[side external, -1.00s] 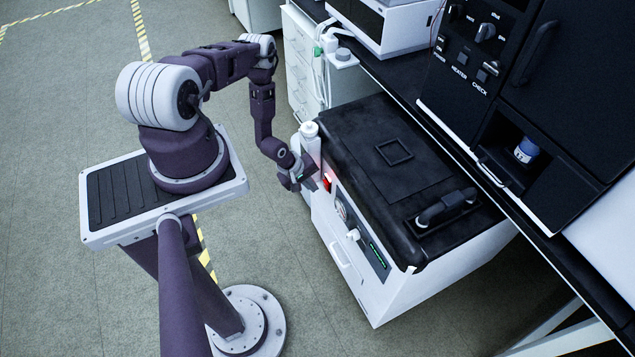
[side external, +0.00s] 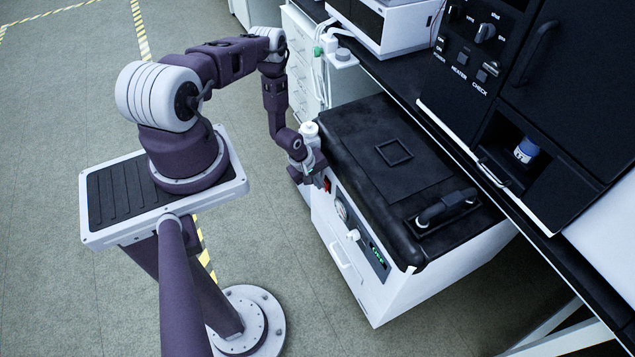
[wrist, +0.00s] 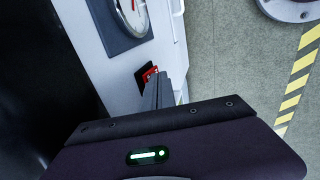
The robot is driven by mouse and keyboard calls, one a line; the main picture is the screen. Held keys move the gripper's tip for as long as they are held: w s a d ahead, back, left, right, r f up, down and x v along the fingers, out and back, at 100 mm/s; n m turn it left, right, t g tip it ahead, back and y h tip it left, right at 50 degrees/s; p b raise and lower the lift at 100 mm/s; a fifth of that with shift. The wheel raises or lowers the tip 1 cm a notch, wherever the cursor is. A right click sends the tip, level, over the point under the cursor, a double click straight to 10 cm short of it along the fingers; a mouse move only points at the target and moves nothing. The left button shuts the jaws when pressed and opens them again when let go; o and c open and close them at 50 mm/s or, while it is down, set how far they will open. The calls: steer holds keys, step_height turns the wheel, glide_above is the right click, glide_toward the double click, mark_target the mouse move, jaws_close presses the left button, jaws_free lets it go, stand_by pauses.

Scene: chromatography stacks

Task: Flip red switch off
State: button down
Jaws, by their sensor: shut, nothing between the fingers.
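The red switch (side external: 327,184) is on the front panel of the white, black-topped machine (side external: 350,275), near its left end. It looks dark red and unlit in the side view. In the wrist view the red switch (wrist: 150,73) shows in a black surround, partly hidden by my fingers. My gripper (side external: 319,175) is shut and empty, with its fingertips right at the switch. In the wrist view my gripper (wrist: 157,84) overlaps the lower part of the switch; I cannot tell whether it touches.
A round gauge (side external: 341,207), a white knob (side external: 353,235) and a small green display (side external: 377,255) sit along the same panel. A white cylinder (side external: 309,131) stands close behind my gripper. A black cabinet (side external: 540,90) stands at the right. Open floor lies left.

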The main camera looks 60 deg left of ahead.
steer(key=shift+w+a+r, duration=0.1)
steer(key=shift+w+r, duration=0.6)
steer(key=shift+r, duration=0.35)
steer(key=s+r, duration=0.7)
steer(key=r, duration=0.2)
steer(key=shift+s+d+r, duration=0.15)
steer(key=shift+d+r, duration=0.05)
steer(key=shift+r, duration=0.15)
stand_by(1.9)
